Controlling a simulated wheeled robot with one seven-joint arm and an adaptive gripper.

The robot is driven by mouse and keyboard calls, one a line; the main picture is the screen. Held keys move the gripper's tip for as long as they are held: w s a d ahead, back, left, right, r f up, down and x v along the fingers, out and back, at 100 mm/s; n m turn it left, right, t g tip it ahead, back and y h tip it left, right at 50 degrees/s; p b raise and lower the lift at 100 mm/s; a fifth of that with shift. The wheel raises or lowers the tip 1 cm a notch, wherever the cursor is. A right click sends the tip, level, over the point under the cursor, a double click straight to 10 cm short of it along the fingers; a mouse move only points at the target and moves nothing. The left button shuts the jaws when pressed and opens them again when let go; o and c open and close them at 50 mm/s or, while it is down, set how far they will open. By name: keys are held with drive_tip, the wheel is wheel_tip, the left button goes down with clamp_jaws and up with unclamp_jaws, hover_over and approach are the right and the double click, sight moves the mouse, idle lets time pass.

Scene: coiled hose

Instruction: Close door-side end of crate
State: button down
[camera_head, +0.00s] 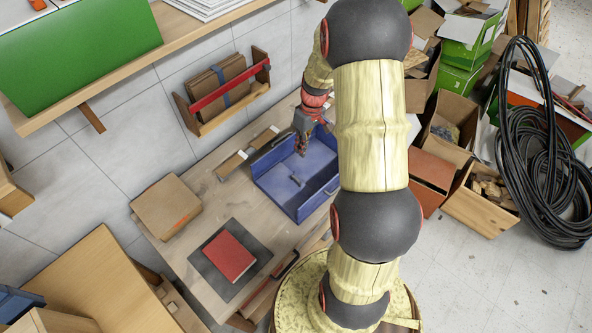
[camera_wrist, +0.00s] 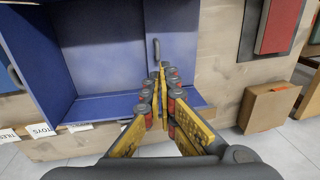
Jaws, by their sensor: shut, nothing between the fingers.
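The blue crate (camera_head: 268,183) sits on the wooden table. A flat blue panel with a small grey handle (camera_head: 296,181) covers part of it. In the wrist view this panel (camera_wrist: 178,35) is on the right, and the open interior (camera_wrist: 105,50) of the crate is left of it. A second grey handle shows on the crate's side (camera_head: 333,188), and a handle is at the left edge of the wrist view (camera_wrist: 15,78). My gripper (camera_head: 301,151) is over the crate, shut and empty. Its fingertips (camera_wrist: 163,70) appear close to the panel's handle; I cannot tell whether they touch.
White cards reading "TOYS" (camera_wrist: 42,130) and "TILES" lie along the crate's edge. A red book (camera_head: 228,257) rests on a dark mat, and a brown box (camera_head: 167,206) stands on the table. A wall rack (camera_head: 222,90) is behind. Cartons and a coiled hose (camera_head: 548,150) are at right.

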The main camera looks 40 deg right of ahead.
sight(295, 179)
drive_tip(key=f, duration=0.4)
drive_tip(key=a+f, duration=0.1)
drive_tip(key=f, duration=0.4)
drive_tip(key=a+f, duration=0.1)
drive_tip(key=f, duration=0.4)
drive_tip(key=shift+w+b, duration=0.25)
drive_tip(key=shift+b, duration=0.05)
drive_tip(key=shift+r, duration=0.1)
idle(0.9)
drive_tip(key=shift+w+r+p, duration=0.1)
drive_tip(key=shift+r+p, duration=0.2)
drive_tip(key=shift+r, duration=0.25)
wheel_tip(295, 179, up, 13)
drive_tip(key=d+p, duration=0.1)
drive_tip(key=d, duration=0.1)
drive_tip(key=shift+s+d+f, duration=0.2)
drive_tip(key=shift+s+d, duration=0.1)
drive_tip(key=shift+d, duration=0.05)
